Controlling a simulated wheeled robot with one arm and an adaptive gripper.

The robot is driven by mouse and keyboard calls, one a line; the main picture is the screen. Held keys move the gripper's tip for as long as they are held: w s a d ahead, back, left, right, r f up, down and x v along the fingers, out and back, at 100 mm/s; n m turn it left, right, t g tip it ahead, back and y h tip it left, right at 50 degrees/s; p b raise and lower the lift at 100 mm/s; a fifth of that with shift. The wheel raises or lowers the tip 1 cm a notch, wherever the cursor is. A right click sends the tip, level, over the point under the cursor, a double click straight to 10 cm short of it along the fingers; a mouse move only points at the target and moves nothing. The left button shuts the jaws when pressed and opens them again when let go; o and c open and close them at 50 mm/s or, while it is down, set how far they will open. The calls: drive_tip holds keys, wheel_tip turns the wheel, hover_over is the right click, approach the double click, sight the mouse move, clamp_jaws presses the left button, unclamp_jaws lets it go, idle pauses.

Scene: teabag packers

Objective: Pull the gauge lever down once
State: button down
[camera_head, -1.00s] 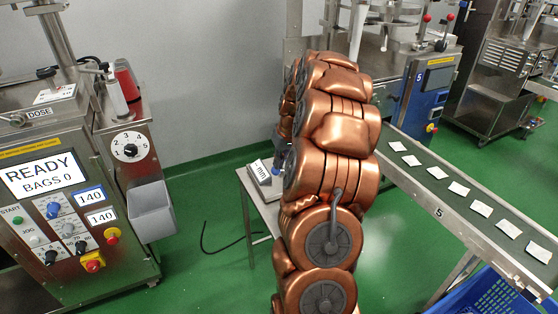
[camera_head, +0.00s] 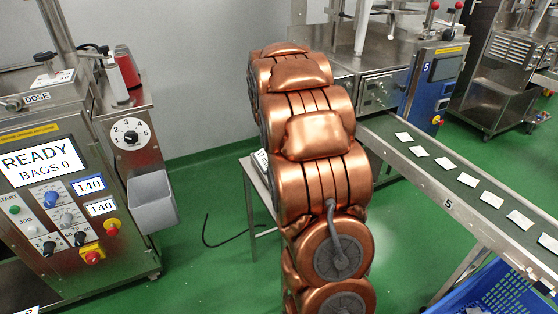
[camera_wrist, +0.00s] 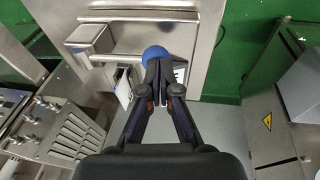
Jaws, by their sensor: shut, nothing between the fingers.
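In the wrist view, a blue ball knob (camera_wrist: 156,55) sits at the right end of a thin metal bar, which I take to be the gauge lever (camera_wrist: 128,50). The bar comes out of a steel bracket on the left. My gripper (camera_wrist: 159,70) is shut and empty. Its fingertips overlap the lower edge of the knob in the picture; I cannot tell whether they touch it. A white panel (camera_wrist: 124,90) shows partly left of the fingers. In the head view my arm hides my gripper, the knob and most of the gauge on the small table (camera_head: 262,185).
A packing machine with a READY screen (camera_head: 40,160) and a grey bin (camera_head: 152,202) stands at left. A conveyor (camera_head: 440,178) with white teabags runs at right, above a blue crate (camera_head: 495,298).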

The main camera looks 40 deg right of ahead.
drive_tip(key=shift+a+f, duration=0.1)
idle(0.3)
drive_tip(key=v, duration=1.4)
drive_tip(key=shift+w+a, duration=0.15)
drive_tip(key=shift+a, duration=0.15)
drive_tip(key=s+a+r+n+g+y+p, duration=0.1)
drive_tip(key=s+a+r+p, duration=0.15)
drive_tip(key=s+a, duration=0.55)
drive_tip(key=s+a+r+n+g+y+p, duration=0.15)
drive_tip(key=s+a+p, duration=0.35)
drive_tip(key=a, duration=0.5)
drive_tip(key=s+a+p, duration=0.2)
drive_tip(key=s+a, duration=0.2)
drive_tip(key=s, duration=0.5)
drive_tip(key=s+a+p, duration=0.2)
drive_tip(key=s+a, duration=0.2)
drive_tip(key=s, duration=0.5)
drive_tip(key=shift+s+a+r+n+g, duration=0.35)
drive_tip(key=shift+s+a+g, duration=0.05)
drive_tip(key=shift+g, duration=0.05)
